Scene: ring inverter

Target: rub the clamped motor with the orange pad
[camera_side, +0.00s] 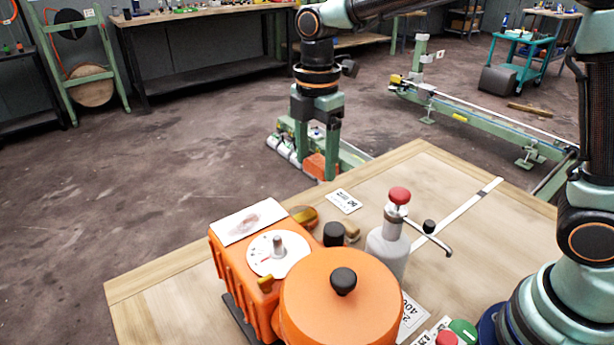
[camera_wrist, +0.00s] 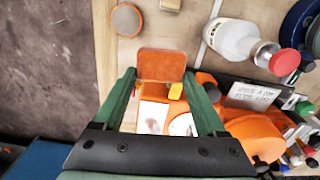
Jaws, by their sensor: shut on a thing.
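My gripper (camera_side: 318,168) is shut on the orange pad (camera_side: 314,164) and holds it up beyond the far-left edge of the wooden table. In the wrist view the pad (camera_wrist: 162,63) sits between the green fingertips. An orange ribbed housing (camera_side: 232,275), perhaps the motor, stands at the table's near side, apart from the pad. It has a white dial (camera_side: 279,254) and a white plate with a brown stain (camera_side: 250,221) on top. The plate also shows in the wrist view (camera_wrist: 152,117), partly between the fingers. No clamp can be made out.
Beside the housing stand a round orange lidded pot (camera_side: 340,305) with a black knob and a grey bottle (camera_side: 388,248) with a red cap. Bare wooden table (camera_side: 170,283) lies left of them. A green rail machine (camera_side: 480,120) stands on the floor behind.

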